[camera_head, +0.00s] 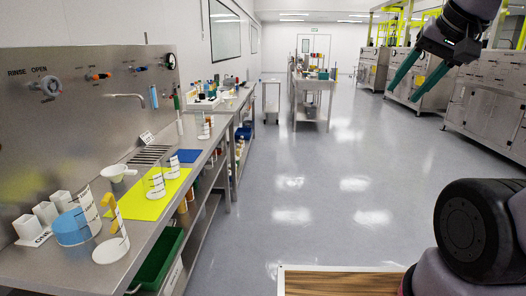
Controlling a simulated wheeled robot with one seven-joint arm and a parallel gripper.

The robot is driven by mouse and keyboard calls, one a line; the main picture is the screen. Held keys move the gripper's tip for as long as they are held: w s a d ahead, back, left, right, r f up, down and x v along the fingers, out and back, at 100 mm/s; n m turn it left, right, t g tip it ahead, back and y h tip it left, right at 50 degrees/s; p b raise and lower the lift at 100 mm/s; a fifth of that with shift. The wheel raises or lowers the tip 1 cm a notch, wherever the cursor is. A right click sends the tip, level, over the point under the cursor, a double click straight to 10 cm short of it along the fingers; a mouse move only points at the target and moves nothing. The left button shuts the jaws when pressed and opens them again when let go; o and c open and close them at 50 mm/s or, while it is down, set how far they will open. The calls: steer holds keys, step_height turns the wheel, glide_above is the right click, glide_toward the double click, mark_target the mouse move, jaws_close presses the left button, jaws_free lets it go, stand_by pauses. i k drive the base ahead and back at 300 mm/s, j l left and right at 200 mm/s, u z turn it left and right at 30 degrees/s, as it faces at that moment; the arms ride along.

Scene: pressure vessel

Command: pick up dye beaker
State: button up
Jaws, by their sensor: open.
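Several clear graduated beakers stand on the steel bench at left. The one at the near left holds blue (72,228) and looks like the dye beaker, though no readable label confirms it. Another clear beaker (156,188) stands on the yellow mat, and one (173,166) is by the blue mat. My gripper (403,94), with two teal fingers, is raised at the upper right, open and empty, far from the beakers.
The steel bench (135,225) has a backboard with taps and valves. A green bin (158,262) is below the edge. The grey floor (300,205) is clear to the right.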

mark_target(210, 121)
steer(key=i+u, duration=0.15)
steer(key=i, duration=0.35)
steer(key=i+u, duration=0.2)
steer(key=i, duration=0.35)
steer(key=i+l+u, duration=0.15)
steer(key=i, duration=0.35)
steer(key=i+l+u, duration=0.2)
steer(key=i, duration=0.3)
steer(key=i+u, duration=0.5)
steer(key=i, duration=0.1)
